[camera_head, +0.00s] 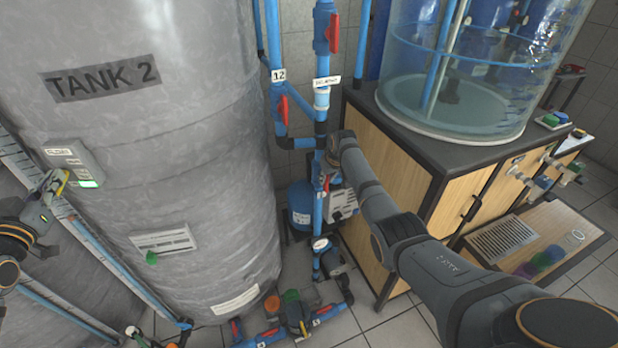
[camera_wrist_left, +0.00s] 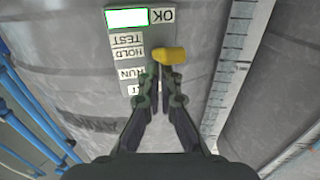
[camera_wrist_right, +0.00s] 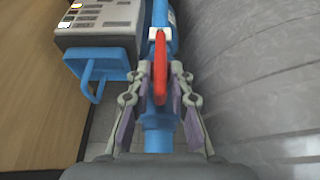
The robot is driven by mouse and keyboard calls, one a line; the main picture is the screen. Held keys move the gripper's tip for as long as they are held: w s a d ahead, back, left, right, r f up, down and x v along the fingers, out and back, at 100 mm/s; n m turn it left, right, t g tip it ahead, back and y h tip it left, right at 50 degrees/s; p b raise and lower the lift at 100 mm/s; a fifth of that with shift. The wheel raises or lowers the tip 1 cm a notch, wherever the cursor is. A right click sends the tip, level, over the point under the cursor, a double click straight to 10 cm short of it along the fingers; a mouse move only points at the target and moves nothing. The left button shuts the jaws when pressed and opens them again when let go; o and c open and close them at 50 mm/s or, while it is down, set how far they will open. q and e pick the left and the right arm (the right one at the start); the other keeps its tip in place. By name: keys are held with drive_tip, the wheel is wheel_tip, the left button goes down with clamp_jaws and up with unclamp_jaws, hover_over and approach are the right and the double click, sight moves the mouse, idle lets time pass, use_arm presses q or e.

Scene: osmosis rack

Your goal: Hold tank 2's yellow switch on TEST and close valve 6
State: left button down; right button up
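Tank 2 (camera_head: 165,130) is the large grey cylinder on the left, with a grey switch box (camera_head: 75,160) on it. The box's yellow switch (camera_wrist_left: 170,54) sits beside the TEST and HOLD labels in the left wrist view. My left gripper (camera_wrist_left: 158,70) has its fingertips together right at the switch, not around it; whether they touch is unclear. My right gripper (camera_wrist_right: 160,75) is open, with its fingers on either side of a red valve handle (camera_wrist_right: 160,68). That handle lies along its blue pipe (camera_wrist_right: 158,135). I cannot read the valve's number.
Other red-handled valves (camera_head: 334,33) are on the blue pipes above. A wooden cabinet (camera_head: 400,165) with a clear tank (camera_head: 465,90) stands to the right. In the right wrist view, a grey box (camera_wrist_right: 98,22) and a blue bracket (camera_wrist_right: 102,65) are close left of the gripper.

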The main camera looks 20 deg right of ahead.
clamp_jaws()
drive_tip(key=shift+d+f+m+y, duration=0.1)
drive_tip(key=shift+d+m+y, duration=0.15)
drive_tip(key=shift+y, duration=0.8)
drive_tip(key=shift+d+m+y, duration=0.25)
drive_tip(key=shift+y, duration=0.8)
drive_tip(key=shift+o, duration=2.3)
unclamp_jaws()
